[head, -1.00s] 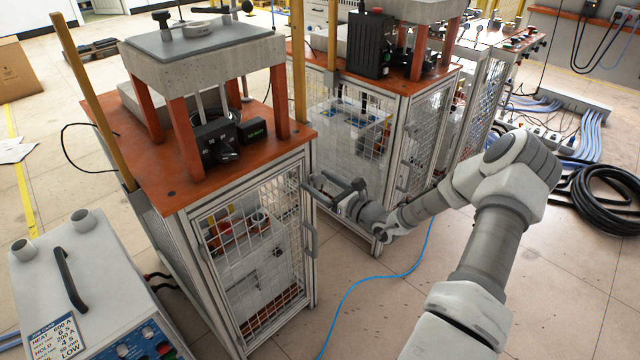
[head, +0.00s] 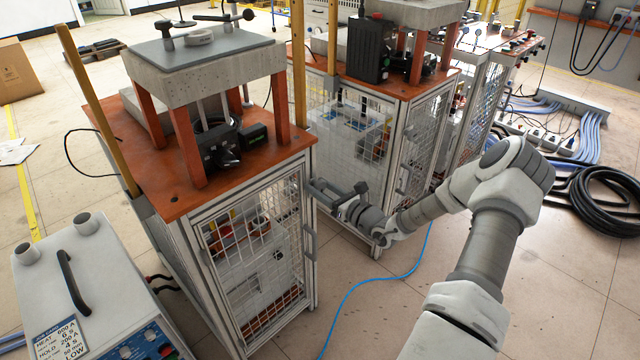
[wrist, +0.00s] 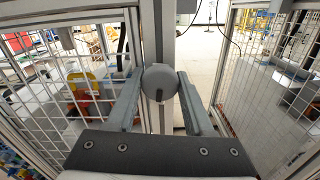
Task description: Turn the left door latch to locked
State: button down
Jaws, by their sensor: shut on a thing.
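The left door latch (wrist: 160,82) shows in the wrist view as a round grey knob in front of an upright metal post. My gripper (wrist: 160,98) has one finger on each side of it and is shut on it. In the head view my gripper (head: 328,191) is at the right edge of the front cabinet's mesh door (head: 262,262), above the door's grey pull handle (head: 309,241). The fingers hide the latch there, and I cannot read its angle. The door looks closed against its frame.
A second mesh cabinet (head: 400,150) stands just behind my gripper. A blue cable (head: 350,290) lies on the floor beside the front cabinet. A grey power unit (head: 95,265) stands at the lower left. Open floor lies at the lower right.

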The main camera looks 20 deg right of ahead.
jog(key=m+p, duration=0.3)
jog(key=shift+r+m+p, duration=0.2)
jog(key=shift+m+p, duration=0.1)
jog(key=m+p, duration=0.3)
jog(key=m, duration=0.1)
jog(key=shift+m, duration=0.3)
jog(key=m+p, duration=0.2)
jog(key=m, duration=0.2)
jog(key=shift+f, duration=0.1)
jog(key=shift+a+m+p, duration=0.1)
jog(key=shift+m+p, duration=0.35)
jog(key=shift+m, duration=1.65)
jog(key=shift+c, duration=1.6)
grip_release()
jog(key=shift+s, duration=0.15)
